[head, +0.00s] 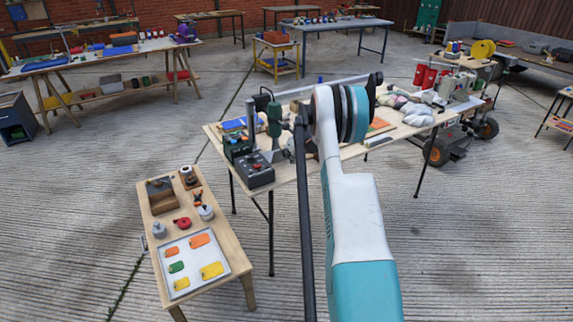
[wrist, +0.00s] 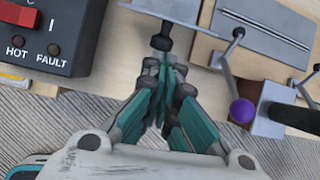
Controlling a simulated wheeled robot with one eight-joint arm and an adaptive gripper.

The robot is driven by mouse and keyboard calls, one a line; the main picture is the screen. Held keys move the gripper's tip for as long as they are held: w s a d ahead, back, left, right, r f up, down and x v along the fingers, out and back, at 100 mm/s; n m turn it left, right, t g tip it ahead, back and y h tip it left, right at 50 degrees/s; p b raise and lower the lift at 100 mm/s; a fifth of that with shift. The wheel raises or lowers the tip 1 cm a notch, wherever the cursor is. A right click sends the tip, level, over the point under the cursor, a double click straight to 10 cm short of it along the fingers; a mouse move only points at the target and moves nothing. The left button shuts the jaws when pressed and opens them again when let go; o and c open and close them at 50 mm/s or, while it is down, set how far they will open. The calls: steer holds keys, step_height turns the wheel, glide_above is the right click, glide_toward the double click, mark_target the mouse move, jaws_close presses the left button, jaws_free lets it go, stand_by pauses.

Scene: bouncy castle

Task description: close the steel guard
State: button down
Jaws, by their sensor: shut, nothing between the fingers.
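In the wrist view a grey metal piece (wrist: 172,8) at the top edge has a short stem and a black knob (wrist: 160,42) pointing down toward me. It looks like the steel guard, but most of it is cut off, so how far it stands open cannot be told. My gripper (wrist: 165,72) is shut and empty, its teal fingers together just below the knob; whether they touch it is unclear. In the head view my arm covers the gripper, and I cannot pick out the guard there.
A dark control box (wrist: 45,35) marked HOT and FAULT is left of my gripper; it stands on the wooden worktable (head: 214,130) in the head view (head: 248,170). Right are a slotted grey plate (wrist: 265,28) and a lever with a purple ball (wrist: 242,110). A low side table (head: 235,253) stands front left.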

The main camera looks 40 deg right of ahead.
steer(key=shift+w+d+r+p, duration=0.2)
steer(key=shift+w+r, duration=0.45)
steer(key=shift+w, duration=0.1)
steer(key=shift+w+d+r+p, duration=0.2)
steer(key=shift+w+r, duration=0.4)
steer(key=shift+w, duration=0.1)
steer(key=shift+r, duration=0.1)
steer(key=v, duration=1.2)
